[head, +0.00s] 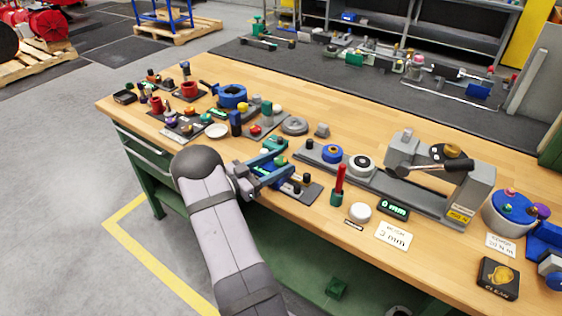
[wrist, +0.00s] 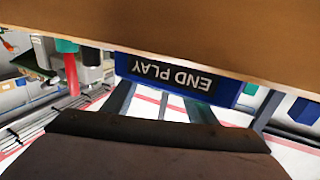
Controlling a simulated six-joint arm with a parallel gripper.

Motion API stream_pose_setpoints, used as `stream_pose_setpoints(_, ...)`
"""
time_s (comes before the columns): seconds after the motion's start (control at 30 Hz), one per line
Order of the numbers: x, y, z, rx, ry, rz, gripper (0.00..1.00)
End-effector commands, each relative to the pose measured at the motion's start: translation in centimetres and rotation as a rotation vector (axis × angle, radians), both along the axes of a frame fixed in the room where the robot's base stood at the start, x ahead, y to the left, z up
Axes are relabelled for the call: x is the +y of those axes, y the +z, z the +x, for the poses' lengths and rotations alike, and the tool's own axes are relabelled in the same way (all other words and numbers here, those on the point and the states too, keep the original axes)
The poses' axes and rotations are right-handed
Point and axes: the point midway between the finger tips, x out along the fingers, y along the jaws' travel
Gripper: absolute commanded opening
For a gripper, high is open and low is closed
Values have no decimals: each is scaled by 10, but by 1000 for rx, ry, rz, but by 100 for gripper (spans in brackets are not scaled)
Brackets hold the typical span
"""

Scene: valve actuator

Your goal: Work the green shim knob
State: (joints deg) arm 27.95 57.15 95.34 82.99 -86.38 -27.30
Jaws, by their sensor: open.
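My gripper (head: 286,158) is over the front edge of the bench, left of the middle, with its jaws apart. In the wrist view its two fingers (wrist: 195,98) stand apart, with a blue-framed END PLAY sign (wrist: 172,75), upside down, behind and between them. I see no object held. I cannot single out the green shim knob for sure. The area under the jaws is partly hidden by the gripper.
A dark plate with small parts (head: 312,191) lies just below the gripper. A grey fixture with a black lever (head: 430,165) stands to the right, near a green display (head: 393,209).

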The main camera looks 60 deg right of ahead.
Motion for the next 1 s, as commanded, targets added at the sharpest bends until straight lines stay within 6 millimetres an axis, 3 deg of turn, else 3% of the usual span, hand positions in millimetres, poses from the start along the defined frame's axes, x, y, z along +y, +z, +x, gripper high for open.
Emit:
stream_pose_setpoints(0.3, 40, 1, 15, 0, 2, 0, 53)
stream_pose_setpoints(0.5, 55, 0, 19, 1, 0, 0, 53)
stream_pose_setpoints(1.0, 59, 1, 20, 4, 3, -2, 53)
